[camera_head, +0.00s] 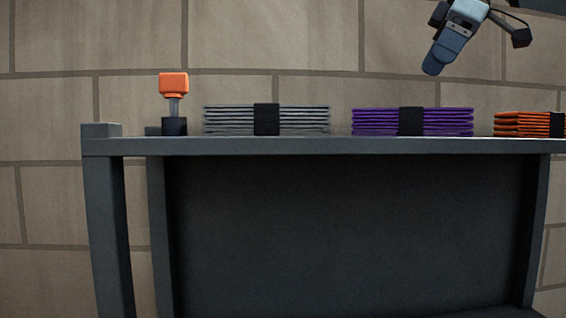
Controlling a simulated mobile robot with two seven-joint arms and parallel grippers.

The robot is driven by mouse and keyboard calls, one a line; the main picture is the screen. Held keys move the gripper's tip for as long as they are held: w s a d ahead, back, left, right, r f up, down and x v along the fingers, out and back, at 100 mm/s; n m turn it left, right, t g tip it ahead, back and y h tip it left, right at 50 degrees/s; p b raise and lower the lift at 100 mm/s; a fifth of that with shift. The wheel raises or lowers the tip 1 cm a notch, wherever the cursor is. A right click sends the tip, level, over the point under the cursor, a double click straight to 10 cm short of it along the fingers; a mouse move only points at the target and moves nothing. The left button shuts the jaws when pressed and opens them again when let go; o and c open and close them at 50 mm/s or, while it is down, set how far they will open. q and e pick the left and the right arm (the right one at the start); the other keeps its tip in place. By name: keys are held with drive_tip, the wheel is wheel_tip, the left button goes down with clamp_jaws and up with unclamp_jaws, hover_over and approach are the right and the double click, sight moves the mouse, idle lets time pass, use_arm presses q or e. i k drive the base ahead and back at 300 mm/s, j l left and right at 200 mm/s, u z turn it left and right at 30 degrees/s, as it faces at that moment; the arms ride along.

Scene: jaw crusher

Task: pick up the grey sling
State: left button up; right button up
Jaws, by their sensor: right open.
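The grey sling (225,120) is a flat folded stack with a black band around its middle. It lies on the dark grey bench top (340,146), left of centre in the head view. My right gripper (434,68) comes in from the top right, above and to the right of the grey sling and well apart from it. It is open, with nothing seen in it, though its fingers overlap from this side. My left gripper is not in view.
A purple folded sling (375,122) lies right of the grey one, and an orange one (515,124) lies at the right edge. A black post with an orange head (174,84) stands to the left. A block wall (270,40) is behind.

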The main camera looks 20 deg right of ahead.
sight(263, 119)
drive_tip(key=k, duration=1)
